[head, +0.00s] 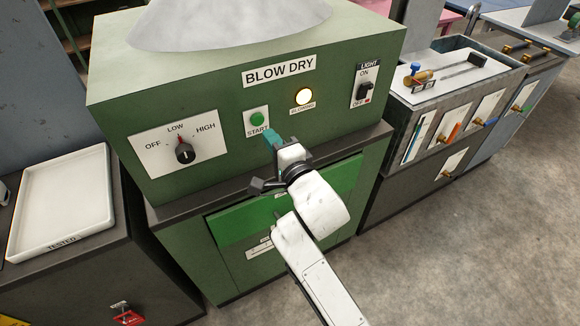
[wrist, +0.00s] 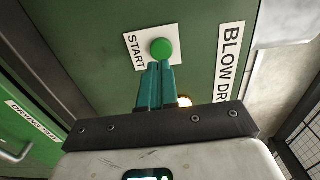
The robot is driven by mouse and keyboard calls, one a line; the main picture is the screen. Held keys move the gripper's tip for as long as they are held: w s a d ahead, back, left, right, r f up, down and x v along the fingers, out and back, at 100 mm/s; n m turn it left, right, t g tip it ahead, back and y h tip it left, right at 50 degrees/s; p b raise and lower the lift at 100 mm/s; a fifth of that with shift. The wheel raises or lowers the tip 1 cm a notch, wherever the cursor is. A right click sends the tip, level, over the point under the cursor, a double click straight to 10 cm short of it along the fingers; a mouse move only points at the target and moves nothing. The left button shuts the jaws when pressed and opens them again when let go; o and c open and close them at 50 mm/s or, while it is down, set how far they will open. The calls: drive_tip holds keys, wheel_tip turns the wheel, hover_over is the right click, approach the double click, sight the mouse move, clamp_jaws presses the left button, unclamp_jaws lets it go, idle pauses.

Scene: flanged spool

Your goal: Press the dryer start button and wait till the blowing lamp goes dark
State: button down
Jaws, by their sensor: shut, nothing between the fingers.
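The green start button (head: 257,119) sits on a white START plate on the front of the green BLOW DRY dryer (head: 215,110). The blowing lamp (head: 304,97), right of the button, glows bright yellow-white. My gripper (head: 270,137) has its teal fingers together, with the tips just below and right of the button in the head view. In the wrist view the gripper (wrist: 158,66) has its fingertips at the lower edge of the button (wrist: 161,48). I cannot tell whether they touch it. The lamp (wrist: 184,101) is partly hidden behind the gripper there.
A knob (head: 185,152) marked OFF, LOW, HIGH points to LOW. The light switch (head: 364,91) is at the panel's right. A white TESTED tray (head: 62,205) lies on the left counter. A green drawer (head: 235,220) is below the panel. Grey floor lies open at lower right.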

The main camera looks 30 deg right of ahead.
drive_tip(key=s+b, duration=0.1)
drive_tip(key=s, duration=0.7)
drive_tip(key=shift+s+r+b, duration=0.15)
drive_tip(key=shift+b, duration=0.2)
drive_tip(key=s+d+f+n+g+h, duration=0.2)
drive_tip(key=s+d+f+n+g, duration=0.25)
drive_tip(key=f, duration=0.55)
drive_tip(key=s+d+f+n+g+y, duration=0.1)
drive_tip(key=s+f+n+g, duration=0.5)
drive_tip(key=s, duration=0.7)
drive_tip(key=s+d+f+n+g, duration=0.1)
drive_tip(key=s+f+n+g, duration=0.5)
drive_tip(key=s, duration=0.6)
drive_tip(key=shift+s+f+n+y, duration=0.4)
drive_tip(key=shift+f+n, duration=0.25)
drive_tip(key=shift+f, duration=0.15)
drive_tip(key=shift+w+g, duration=0.1)
drive_tip(key=shift+g, duration=0.15)
idle(2.3)
